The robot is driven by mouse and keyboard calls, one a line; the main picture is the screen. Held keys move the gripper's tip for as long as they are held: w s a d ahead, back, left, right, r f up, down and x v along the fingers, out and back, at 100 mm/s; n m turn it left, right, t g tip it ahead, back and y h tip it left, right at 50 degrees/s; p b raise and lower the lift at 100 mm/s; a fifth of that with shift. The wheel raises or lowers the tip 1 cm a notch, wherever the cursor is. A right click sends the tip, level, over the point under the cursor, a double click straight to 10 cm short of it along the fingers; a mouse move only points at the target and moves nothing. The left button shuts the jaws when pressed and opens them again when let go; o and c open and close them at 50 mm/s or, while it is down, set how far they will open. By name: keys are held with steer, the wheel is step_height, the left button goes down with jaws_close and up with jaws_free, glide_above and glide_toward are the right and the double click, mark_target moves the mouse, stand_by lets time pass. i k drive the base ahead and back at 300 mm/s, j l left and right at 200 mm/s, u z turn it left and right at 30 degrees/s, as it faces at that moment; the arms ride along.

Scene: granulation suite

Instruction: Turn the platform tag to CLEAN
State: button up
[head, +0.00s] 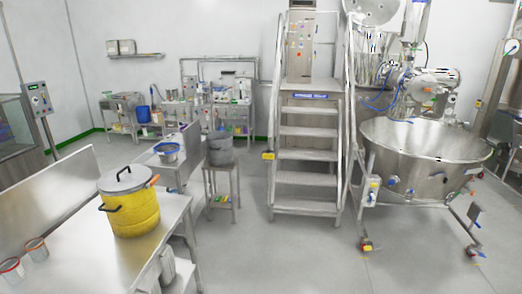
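The platform (312,88) is a steel stand with a flight of several steps and a handrail on each side, in the middle of the head view. A small yellow tag (268,155) hangs at the lower end of its left handrail. Its wording is too small to read, so I cannot tell which side faces out. A blue label strip (310,96) is on the front edge of the platform top. My gripper is not in view.
A grey bucket (220,148) sits on a small stand left of the steps. A large wheeled steel bowl (425,145) stands right. The floor before the steps is clear.

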mark_target(269, 156)
steer(key=i, duration=1.2)
steer(key=i+z, duration=0.15)
steer(key=i, duration=1.05)
steer(key=i+j, duration=0.1)
steer(key=i, duration=1.1)
steer(key=i+j+z, duration=0.1)
steer(key=i+z, duration=0.25)
steer(key=i, duration=0.2)
steer(key=i+j+z, duration=0.35)
steer(key=i, duration=0.2)
